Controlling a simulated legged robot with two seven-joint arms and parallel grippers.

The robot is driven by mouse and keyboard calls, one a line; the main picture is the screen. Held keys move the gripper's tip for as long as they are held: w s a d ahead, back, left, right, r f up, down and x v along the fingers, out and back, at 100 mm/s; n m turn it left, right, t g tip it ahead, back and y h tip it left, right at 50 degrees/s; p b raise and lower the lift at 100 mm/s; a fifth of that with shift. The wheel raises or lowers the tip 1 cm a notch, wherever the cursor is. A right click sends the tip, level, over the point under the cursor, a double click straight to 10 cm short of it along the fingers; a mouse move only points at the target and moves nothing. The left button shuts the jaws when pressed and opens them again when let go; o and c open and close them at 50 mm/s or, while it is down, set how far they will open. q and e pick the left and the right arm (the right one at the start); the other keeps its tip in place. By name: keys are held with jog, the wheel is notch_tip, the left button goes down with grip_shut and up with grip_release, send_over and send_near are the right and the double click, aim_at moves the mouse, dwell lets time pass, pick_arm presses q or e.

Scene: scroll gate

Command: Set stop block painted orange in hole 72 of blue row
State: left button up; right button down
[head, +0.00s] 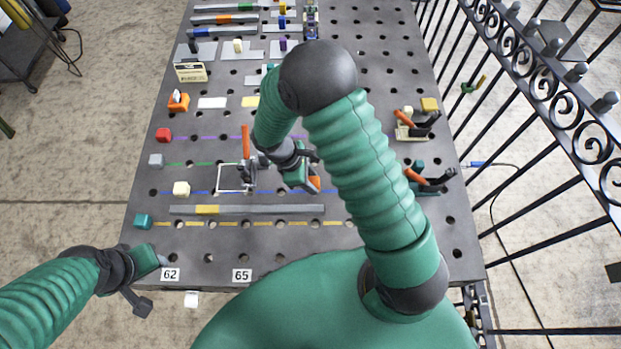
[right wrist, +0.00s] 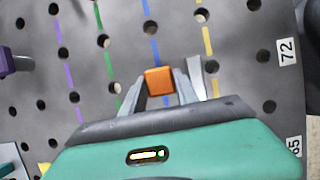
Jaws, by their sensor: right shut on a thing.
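The orange stop block (right wrist: 159,80) is between the fingers of my right gripper (right wrist: 160,88), which is shut on it. In the head view the block (head: 314,183) shows partly beside my right gripper (head: 304,184), over the board (head: 250,262) near the blue row (head: 345,193). In the right wrist view the blue line (right wrist: 155,48) runs up to the block, with an open hole (right wrist: 150,27) beyond it. The label 72 (right wrist: 287,51) is at the right; the board under the block is hidden. My left gripper (head: 156,259) is at the front left corner; its jaws are unclear.
A grey bar with a yellow part (head: 207,209) lies in front of the blue row. A clamp with an orange handle (head: 246,142) stands left of my right gripper. More clamps (head: 428,180) stand at the right.

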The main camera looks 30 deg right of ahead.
jog(key=shift+f, duration=0.25)
jog(key=shift+a, duration=0.75)
jog(key=c, duration=1.4)
grip_release()
jog(key=o, duration=0.5)
jog(key=shift+d, duration=0.15)
jog(key=shift+o, duration=0.2)
jog(key=shift+d, duration=0.3)
pick_arm(q)
jog(key=shift+d+f+b, duration=0.1)
jog(key=shift+f+b, duration=0.55)
pick_arm(e)
jog(key=v, duration=1.6)
jog(key=shift+r, duration=0.4)
jog(key=shift+w, duration=0.1)
